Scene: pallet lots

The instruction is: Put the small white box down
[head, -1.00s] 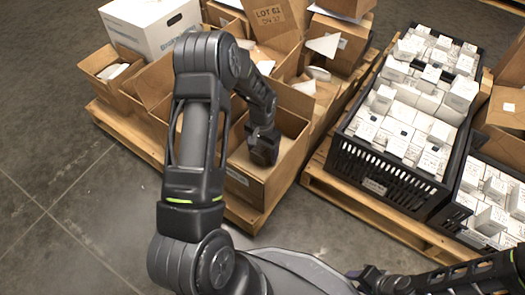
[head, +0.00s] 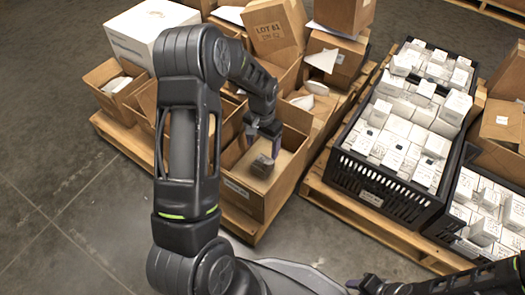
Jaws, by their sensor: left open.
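A small box (head: 262,166), greyish in the shade, is inside an open cardboard carton (head: 246,199) at the front of the left pallet. I take it for the small white box; its printing is not readable. My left gripper (head: 264,143) points down into the carton just above it. The gripper is open, and I see nothing held between its fingers. Whether a fingertip still touches the box is hard to tell. My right gripper (head: 364,285) is low at the bottom edge, away from the cartons; its fingers are too unclear to read.
Black crates (head: 373,180) full of small white boxes stand on the right pallet (head: 345,205). Other open cartons (head: 112,85) and a large white box (head: 150,30) crowd the left pallet behind my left arm. Bare grey floor (head: 50,190) lies to the left.

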